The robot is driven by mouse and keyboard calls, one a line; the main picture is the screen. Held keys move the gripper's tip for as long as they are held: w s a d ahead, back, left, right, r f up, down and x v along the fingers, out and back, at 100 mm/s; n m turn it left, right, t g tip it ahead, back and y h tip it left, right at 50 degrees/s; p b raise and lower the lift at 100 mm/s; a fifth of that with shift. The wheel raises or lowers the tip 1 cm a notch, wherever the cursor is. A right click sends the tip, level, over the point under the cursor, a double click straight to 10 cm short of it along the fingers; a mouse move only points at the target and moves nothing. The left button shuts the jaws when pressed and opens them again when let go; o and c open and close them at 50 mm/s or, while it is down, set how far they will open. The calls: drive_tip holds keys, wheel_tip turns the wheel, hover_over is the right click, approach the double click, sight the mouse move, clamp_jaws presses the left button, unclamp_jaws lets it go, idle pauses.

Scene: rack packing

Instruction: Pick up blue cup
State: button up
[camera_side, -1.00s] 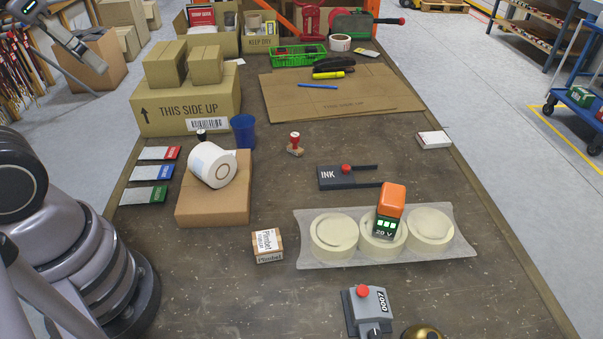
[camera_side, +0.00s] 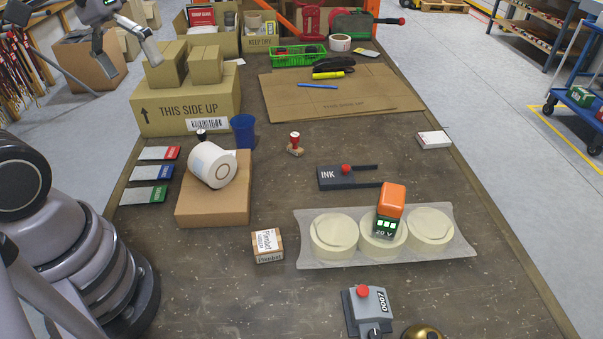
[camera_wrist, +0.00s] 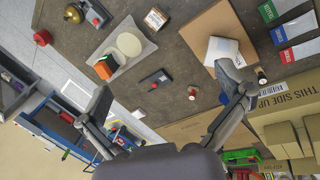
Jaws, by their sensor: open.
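The blue cup (camera_side: 243,131) stands upright on the table in the side view, just behind the white paper roll and beside the large carton. My gripper (camera_side: 126,40) is at the upper left of the side view, raised high and apart from the cup. In the wrist view its two fingers (camera_wrist: 165,92) are spread wide with nothing between them.
The white roll (camera_side: 212,165) lies on a flat brown box (camera_side: 214,210) in front of the cup. The "THIS SIDE UP" carton (camera_side: 187,113), with small boxes on top, stands to its left. A stamp (camera_side: 295,146) stands to its right. Bare table lies around the stamp.

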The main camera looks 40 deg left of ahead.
sight(254, 120)
drive_tip(key=w+a+f+n+t+h, duration=0.2)
drive_tip(key=w+a+f+n+h, duration=0.25)
drive_tip(key=w+f+n, duration=0.35)
drive_tip(key=w+a+f+n+t+h, duration=0.2)
drive_tip(key=w+a+f+n+h, duration=0.3)
drive_tip(key=w, duration=0.5)
drive_tip(key=a+f+n+t+y, duration=0.2)
drive_tip(key=a+f+n+t, duration=0.1)
drive_tip(key=f, duration=0.3)
drive_tip(key=a+f+n+t+y, duration=0.1)
drive_tip(key=a+f+n+t, duration=0.3)
drive_tip(key=a+f+n, duration=0.1)
drive_tip(key=a+f+n+t+y, duration=0.2)
drive_tip(key=a+f+n+t, duration=0.2)
drive_tip(key=f, duration=0.4)
drive_tip(key=shift+w+a+n+y, duration=0.2)
drive_tip(key=shift+a+n+y, duration=0.2)
drive_tip(key=shift+n, duration=0.5)
drive_tip(key=x, duration=1.3)
drive_tip(key=shift+w, duration=0.3)
drive_tip(key=c, duration=1.1)
